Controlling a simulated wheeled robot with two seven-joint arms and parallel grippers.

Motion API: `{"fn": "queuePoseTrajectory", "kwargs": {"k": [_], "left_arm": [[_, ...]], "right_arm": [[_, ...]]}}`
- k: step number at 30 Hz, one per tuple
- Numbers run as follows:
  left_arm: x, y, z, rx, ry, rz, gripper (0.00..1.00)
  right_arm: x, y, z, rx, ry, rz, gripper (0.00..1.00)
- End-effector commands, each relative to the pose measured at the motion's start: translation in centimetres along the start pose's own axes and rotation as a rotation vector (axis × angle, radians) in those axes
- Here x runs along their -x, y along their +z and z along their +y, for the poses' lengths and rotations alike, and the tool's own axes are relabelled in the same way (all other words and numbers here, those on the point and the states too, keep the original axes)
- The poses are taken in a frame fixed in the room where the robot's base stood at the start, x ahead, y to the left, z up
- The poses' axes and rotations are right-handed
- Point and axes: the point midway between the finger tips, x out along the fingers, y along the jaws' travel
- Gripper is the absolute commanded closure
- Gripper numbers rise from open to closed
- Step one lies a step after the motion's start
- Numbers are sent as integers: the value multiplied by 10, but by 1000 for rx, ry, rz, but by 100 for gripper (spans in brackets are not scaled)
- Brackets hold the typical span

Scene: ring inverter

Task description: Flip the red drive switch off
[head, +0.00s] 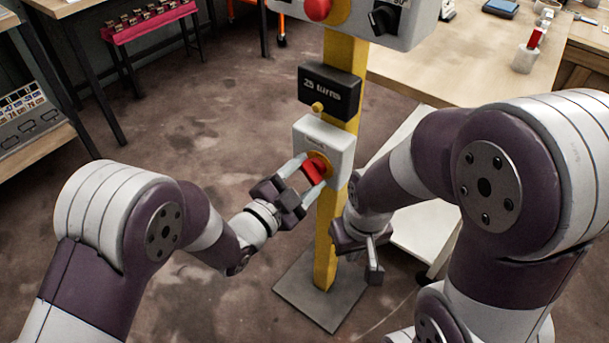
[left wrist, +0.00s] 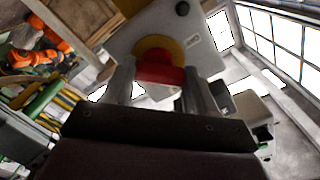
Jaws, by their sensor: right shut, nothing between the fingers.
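The red drive switch (head: 315,167) sits on a yellow round plate on a light grey box on the yellow post. In the left wrist view the switch (left wrist: 158,72) fills the gap between my fingers. My left gripper (head: 304,177) reaches it from the lower left, with one finger on each side, and appears shut on it. The fingers hide part of its sides; its on/off marking cannot be read. My right gripper (head: 374,270) is shut and empty, right of the post and below the switch box (head: 335,140).
The yellow post (head: 326,245) stands on a dark base plate (head: 320,292). Above the switch is a black "25 turns" sign (head: 328,88), then a grey control box (head: 400,22) with a red button and black knob. A wooden workbench (head: 430,75) stands behind at the right.

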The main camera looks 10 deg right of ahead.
Motion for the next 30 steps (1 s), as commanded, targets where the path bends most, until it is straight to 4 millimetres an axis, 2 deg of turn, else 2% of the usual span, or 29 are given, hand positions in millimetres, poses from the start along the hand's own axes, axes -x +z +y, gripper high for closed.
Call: {"fn": "queuePoseTrajectory", "kwargs": {"k": [8,14,30], "left_arm": [[0,0,0,10,0,0,73],[0,0,0,79,1,-1,73],[1,1,0,511,1,-2,73]], "right_arm": [[0,0,0,0,0,0,100],[2,0,0,0,0,0,100],[14,-2,0,0,0,0,100]]}}
